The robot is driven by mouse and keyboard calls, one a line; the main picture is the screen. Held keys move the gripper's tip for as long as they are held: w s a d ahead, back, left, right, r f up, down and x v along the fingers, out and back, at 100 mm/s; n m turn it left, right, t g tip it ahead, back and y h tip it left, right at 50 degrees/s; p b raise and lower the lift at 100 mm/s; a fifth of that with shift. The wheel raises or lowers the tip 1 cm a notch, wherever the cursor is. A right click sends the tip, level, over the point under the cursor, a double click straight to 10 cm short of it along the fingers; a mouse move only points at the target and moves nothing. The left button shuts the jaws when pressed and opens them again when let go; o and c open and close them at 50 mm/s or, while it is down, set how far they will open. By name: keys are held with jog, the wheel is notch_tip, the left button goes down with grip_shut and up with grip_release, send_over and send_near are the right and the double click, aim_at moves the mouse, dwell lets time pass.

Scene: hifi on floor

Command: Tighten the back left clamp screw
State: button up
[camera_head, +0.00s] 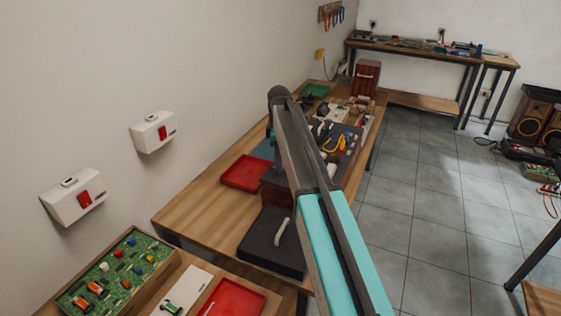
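No clamp screw can be made out in this view. On the floor at the far right, two brown wooden speakers (530,112) stand side by side. A dark unit (522,150) lies in front of them, and a green board with red wires (541,172) sits nearer. These are too small to show any screws. My arm, teal and dark grey, reaches from the bottom right up to a joint above the workbench. My gripper cannot be made out; the arm's far end is hidden behind its own links.
A long wooden workbench (195,205) along the left wall holds red trays (245,172), a black box (258,250) and tools. A green board (118,270) sits at bottom left. Another bench (415,50) stands at the back. The tiled floor (415,190) is clear in the middle.

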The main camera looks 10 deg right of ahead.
jog(key=shift+f, duration=0.55)
grip_shut()
